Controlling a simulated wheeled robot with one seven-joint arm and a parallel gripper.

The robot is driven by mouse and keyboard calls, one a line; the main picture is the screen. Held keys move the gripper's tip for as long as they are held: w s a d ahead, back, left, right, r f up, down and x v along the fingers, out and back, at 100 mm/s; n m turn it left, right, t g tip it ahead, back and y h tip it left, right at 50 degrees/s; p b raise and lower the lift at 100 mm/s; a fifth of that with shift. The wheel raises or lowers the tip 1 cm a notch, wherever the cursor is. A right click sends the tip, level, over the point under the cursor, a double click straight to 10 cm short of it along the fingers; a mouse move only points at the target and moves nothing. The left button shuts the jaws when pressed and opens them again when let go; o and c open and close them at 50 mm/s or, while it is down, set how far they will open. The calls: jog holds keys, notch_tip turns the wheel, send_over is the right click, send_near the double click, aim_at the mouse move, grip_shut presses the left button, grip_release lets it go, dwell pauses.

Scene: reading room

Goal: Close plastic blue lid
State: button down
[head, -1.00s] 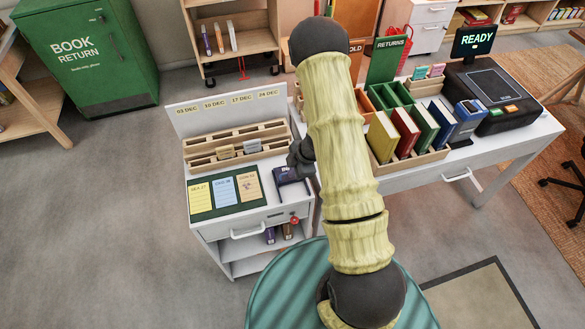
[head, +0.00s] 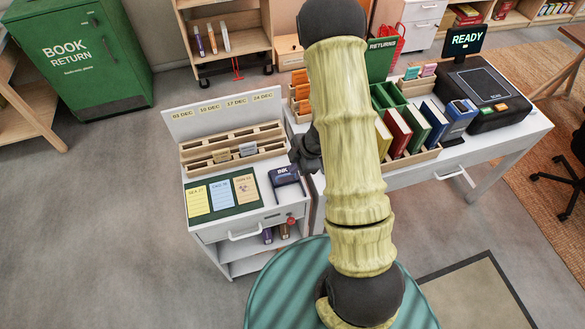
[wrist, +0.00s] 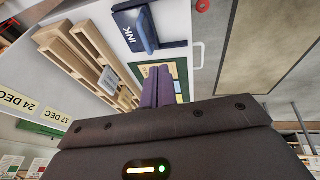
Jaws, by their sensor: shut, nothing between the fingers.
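A dark blue ink pad with a plastic blue lid (head: 285,175) marked INK sits at the right end of the white cabinet top. It also shows in the wrist view, where the INK face (wrist: 130,33) is beside a lighter blue raised part. The lid looks tilted up from its base, but its exact angle is hard to tell. My gripper (head: 304,160) is just above and right of the pad in the head view, apart from it. In the wrist view its fingers (wrist: 157,88) are together and empty.
A wooden card rack (head: 232,147) stands behind the pad. A green mat (head: 223,208) with coloured cards lies to its left. A desk with book trays (head: 425,155) stands to the right.

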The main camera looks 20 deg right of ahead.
jog(key=p+v, duration=0.1)
jog(key=v, duration=0.4)
jog(key=shift+s+d+r, duration=0.1)
jog(key=shift+d+r, duration=0.1)
notch_tip(320, 180, up, 11)
jog(key=d+m+t+h, duration=0.1)
jog(key=m+t+h, duration=0.25)
jog(key=m, duration=0.55)
jog(key=s+a+r+m+g, duration=0.1)
jog(key=s+a+r+m, duration=0.1)
jog(key=s+r+m, duration=0.1)
jog(key=s+a+r+m+g, duration=0.2)
jog(key=s+a+r+m, duration=0.1)
jog(key=s+m, duration=0.3)
jog(key=shift+s, duration=0.95)
